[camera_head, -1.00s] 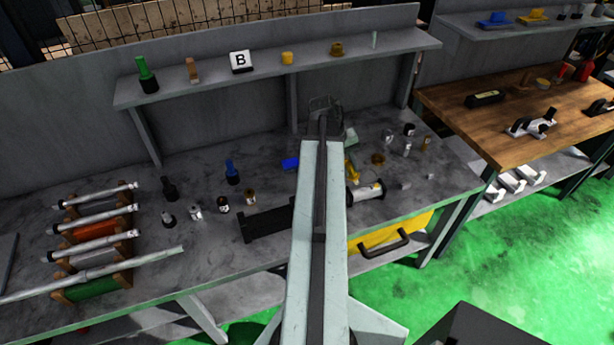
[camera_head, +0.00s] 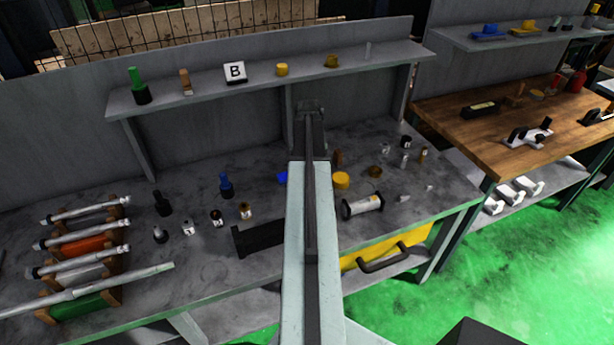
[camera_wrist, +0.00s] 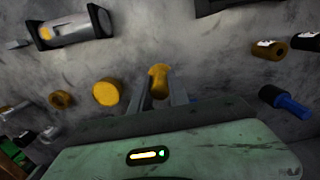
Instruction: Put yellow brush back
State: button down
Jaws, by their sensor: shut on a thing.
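In the wrist view, my gripper (camera_wrist: 158,93) has its two fingers around a yellow-orange, waisted piece, the yellow brush (camera_wrist: 158,76). It is shut on the brush, over the grey bench. The brush's lower end is too unclear to tell whether it touches the bench. In the head view, my own arm hides the fingers and the held brush. A round yellow piece (camera_head: 341,180) stands on the bench right of my arm. It also shows left of my gripper in the wrist view (camera_wrist: 107,93).
The back shelf (camera_head: 205,93) holds several small things. A wooden bench (camera_head: 455,125) stands at right.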

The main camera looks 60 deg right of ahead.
jog(key=shift+w+d+f, duration=0.2)
jog(key=shift+w+d, duration=1.05)
jog(key=shift+d, duration=0.2)
jog(key=shift+w+d+f+b, duration=0.1)
jog(key=shift+d+f+b, duration=0.05)
jog(key=shift+f+b, duration=1.05)
jog(key=shift+w+d+f+b, duration=0.1)
jog(key=shift+d+f+b, duration=0.05)
jog(key=shift+f+b, duration=1)
jog(key=c, duration=1.3)
grip_release()
jog(key=shift+r, duration=0.1)
jog(key=shift+o, duration=0.2)
jog(key=shift+r, duration=0.1)
notch_tip(320, 180, up, 13)
jog(key=p, duration=1.3)
jog(key=shift+w+d, duration=0.2)
jog(key=shift+w, duration=0.1)
